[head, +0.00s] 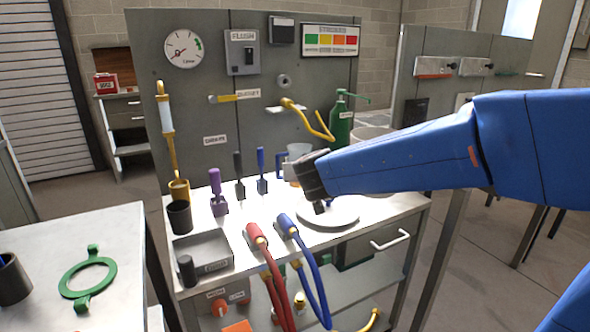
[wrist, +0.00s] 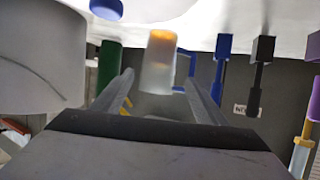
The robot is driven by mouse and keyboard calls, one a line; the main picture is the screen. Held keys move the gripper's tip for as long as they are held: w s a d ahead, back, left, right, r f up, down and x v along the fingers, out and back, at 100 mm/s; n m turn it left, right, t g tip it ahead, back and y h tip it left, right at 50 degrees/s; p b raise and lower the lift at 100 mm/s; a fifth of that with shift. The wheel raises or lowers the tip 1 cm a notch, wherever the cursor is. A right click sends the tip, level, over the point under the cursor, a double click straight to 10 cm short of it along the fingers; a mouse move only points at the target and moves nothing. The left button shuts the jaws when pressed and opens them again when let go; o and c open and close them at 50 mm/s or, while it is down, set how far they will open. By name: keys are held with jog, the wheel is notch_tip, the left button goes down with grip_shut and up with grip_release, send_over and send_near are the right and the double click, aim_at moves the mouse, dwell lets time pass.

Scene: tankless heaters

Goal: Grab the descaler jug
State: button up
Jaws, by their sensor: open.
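A translucent jug with a blue handle (head: 281,165) stands on the white bench top, partly hidden behind my gripper in the head view. I take it for the descaler jug; no label on it is readable. In the wrist view, which is upside down, the frosted jug (wrist: 158,65) shows in the gap between my fingers, with an orange tint inside. My gripper (wrist: 160,88) is open, with one finger on each side of the jug in the picture. I cannot tell whether the jug is between the fingertips or just beyond them. No contact shows.
A green pump bottle (head: 340,120) and a white bucket (head: 372,133) stand behind my arm. Blue (head: 262,170), black (head: 239,176) and purple (head: 216,194) upright tools stand left of the jug. A white round dish (head: 340,214) lies in front. Red (head: 262,245) and blue (head: 300,250) hoses hang over the front edge.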

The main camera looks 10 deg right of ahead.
jog(key=x, duration=1.2)
jog(key=shift+w+f, duration=0.1)
jog(key=shift+f, duration=0.1)
jog(key=shift+x, duration=2.6)
jog(key=shift+f, duration=0.2)
jog(key=shift+c, duration=0.2)
jog(key=c, duration=1.1)
